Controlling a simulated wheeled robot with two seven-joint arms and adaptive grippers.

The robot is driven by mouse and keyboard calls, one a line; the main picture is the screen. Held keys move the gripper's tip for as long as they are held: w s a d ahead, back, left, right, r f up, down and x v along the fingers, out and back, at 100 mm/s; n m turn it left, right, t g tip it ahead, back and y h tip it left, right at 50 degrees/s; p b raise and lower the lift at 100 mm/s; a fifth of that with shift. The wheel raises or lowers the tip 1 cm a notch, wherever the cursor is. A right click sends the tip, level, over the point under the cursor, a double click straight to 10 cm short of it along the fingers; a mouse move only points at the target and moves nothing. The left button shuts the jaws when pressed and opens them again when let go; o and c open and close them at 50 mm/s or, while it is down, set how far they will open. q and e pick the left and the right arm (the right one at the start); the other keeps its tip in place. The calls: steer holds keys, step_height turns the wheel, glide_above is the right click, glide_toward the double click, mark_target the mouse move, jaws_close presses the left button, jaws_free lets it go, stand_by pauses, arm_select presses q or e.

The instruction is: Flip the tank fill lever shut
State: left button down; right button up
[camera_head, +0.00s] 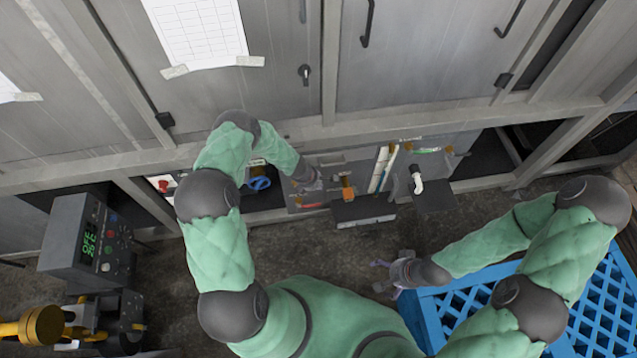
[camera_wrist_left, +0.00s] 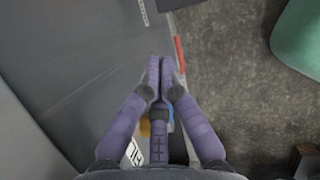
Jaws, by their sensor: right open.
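A red lever (camera_head: 309,206) is low on the grey panel in the head view. It also shows as a red bar (camera_wrist_left: 180,54) just right of my left fingertips in the left wrist view; I cannot tell whether they touch. An orange-brown valve handle (camera_head: 347,189) and a green lever (camera_head: 427,150) sit further right. No label is readable, so I cannot tell which is the tank fill lever. My left gripper (camera_head: 318,181) is at the panel, its fingers (camera_wrist_left: 160,67) together with nothing seen between them. My right gripper (camera_head: 383,276) is open, away from the panel.
A blue handwheel (camera_head: 260,183) is left of my left gripper. A white spout (camera_head: 416,180) stands out at the panel's right. A blue slatted crate (camera_head: 440,309) is below my right arm. A control box (camera_head: 83,239) stands at left. Bare floor lies before the panel.

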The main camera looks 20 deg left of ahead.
stand_by(0.5)
arm_select(q)
steer(key=v, duration=1.2)
steer(key=shift+d, duration=0.15)
stand_by(0.3)
